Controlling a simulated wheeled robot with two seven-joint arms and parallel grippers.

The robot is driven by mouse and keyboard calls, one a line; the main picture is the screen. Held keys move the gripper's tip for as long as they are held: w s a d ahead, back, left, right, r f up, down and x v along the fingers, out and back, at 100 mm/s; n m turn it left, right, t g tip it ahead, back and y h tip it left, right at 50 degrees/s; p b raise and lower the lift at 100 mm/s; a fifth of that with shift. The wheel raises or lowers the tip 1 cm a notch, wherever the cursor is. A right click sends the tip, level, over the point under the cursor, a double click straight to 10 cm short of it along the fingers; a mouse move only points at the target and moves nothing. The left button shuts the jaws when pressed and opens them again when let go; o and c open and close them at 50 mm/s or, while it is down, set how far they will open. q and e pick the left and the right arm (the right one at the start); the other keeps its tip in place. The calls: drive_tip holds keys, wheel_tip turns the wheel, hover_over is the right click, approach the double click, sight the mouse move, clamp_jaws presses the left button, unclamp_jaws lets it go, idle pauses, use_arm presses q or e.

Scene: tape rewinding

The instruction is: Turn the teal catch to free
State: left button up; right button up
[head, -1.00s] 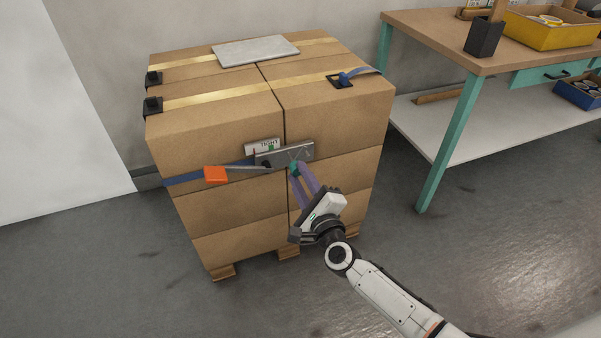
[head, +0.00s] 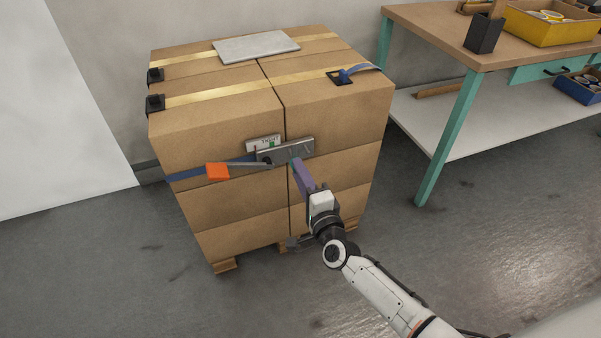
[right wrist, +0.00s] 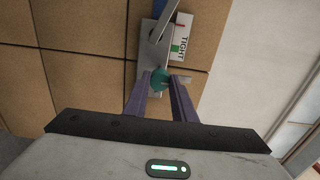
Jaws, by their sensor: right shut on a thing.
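The teal catch (right wrist: 161,78) sits on the grey ratchet plate (head: 300,149) on the front of the stacked cartons (head: 215,213). My right gripper (head: 295,162) is shut on the teal catch, with its purple fingers on both sides of it in the right wrist view (right wrist: 161,82). In the head view the fingers hide most of the catch. A grey lever with an orange grip (head: 217,171) points left from the plate. A white label marked TIGHT (head: 263,144) stands above the plate, with a green mark and a red mark. My left gripper is not in view.
A blue strap (head: 187,174) runs left from the plate around the cartons. A grey slab (head: 256,48) lies on top. A workbench with teal legs (head: 449,143) stands at the right. Open floor lies in front of the cartons.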

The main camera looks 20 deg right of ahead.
drive_tip(key=shift+a, duration=0.1)
drive_tip(key=o, duration=1.1)
drive_tip(key=shift+s, duration=0.1)
use_arm(q)
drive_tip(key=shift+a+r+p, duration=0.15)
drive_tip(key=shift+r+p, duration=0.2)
drive_tip(key=shift+p, duration=0.6)
use_arm(e)
drive_tip(key=s, duration=1)
drive_tip(key=shift+d, duration=0.2)
drive_tip(key=shift+s, duration=0.1)
